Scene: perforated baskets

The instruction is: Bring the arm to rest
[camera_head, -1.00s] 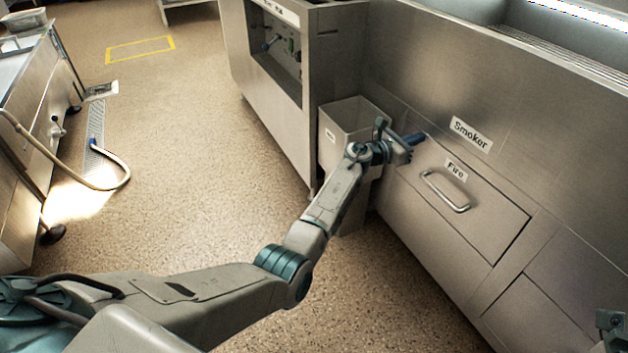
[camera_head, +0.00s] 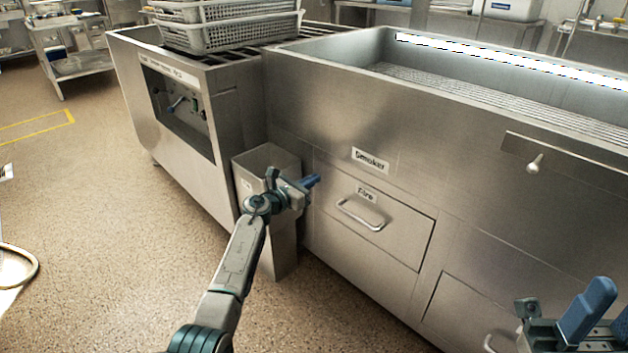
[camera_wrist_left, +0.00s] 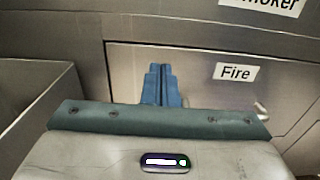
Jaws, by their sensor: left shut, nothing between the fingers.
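My left arm comes in from the bottom, and its gripper (camera_head: 312,181) is in front of the smoker's front, near the bin and left of the drawer handle. Its blue fingers (camera_wrist_left: 162,84) are together and empty in the left wrist view, seen against the drawer marked Fire. I cannot tell from these views how far the fingertips are from the metal. My right gripper (camera_head: 606,308) shows at the bottom right corner, cut off by the picture edge. Its blue fingers stand apart with a gap, and I see nothing between them.
The steel smoker (camera_head: 290,105) carries a Fire drawer (camera_head: 395,235) with a protruding handle (camera_head: 360,214). A narrow steel bin (camera_head: 283,245) stands close to the left gripper. Grey perforated baskets (camera_head: 228,38) are stacked on the unit behind.

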